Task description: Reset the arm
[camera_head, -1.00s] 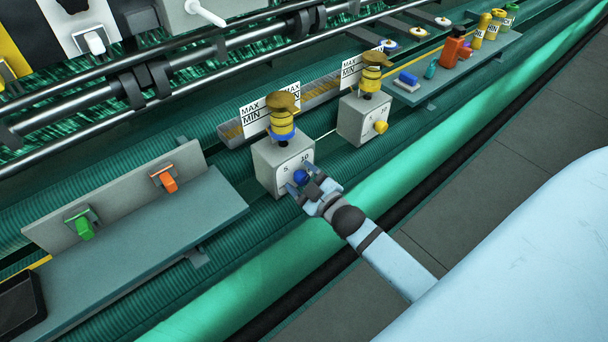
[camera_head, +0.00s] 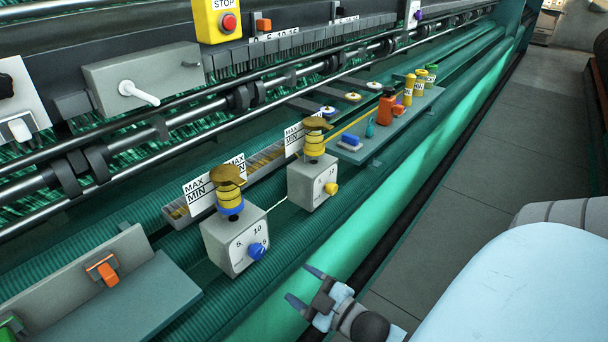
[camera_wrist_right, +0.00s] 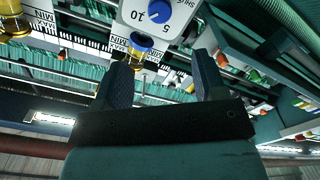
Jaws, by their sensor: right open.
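My right gripper (camera_head: 306,287) is open and empty in the head view, low and to the right of the near grey dial box (camera_head: 236,243). It is apart from the box's blue knob (camera_head: 257,251). In the right wrist view, the open fingers (camera_wrist_right: 160,85) frame nothing held, and the blue knob (camera_wrist_right: 139,40) lies beyond them on the dial face. My right forearm runs to the lower right in the head view. My left gripper does not show.
A second dial box (camera_head: 310,186) with a yellow knob stands behind. A shelf (camera_head: 405,110) holds bottles and a blue block. A grey panel with an orange switch (camera_head: 108,275) is at left. A yellow stop box (camera_head: 217,20) is at the top. Floor is clear at right.

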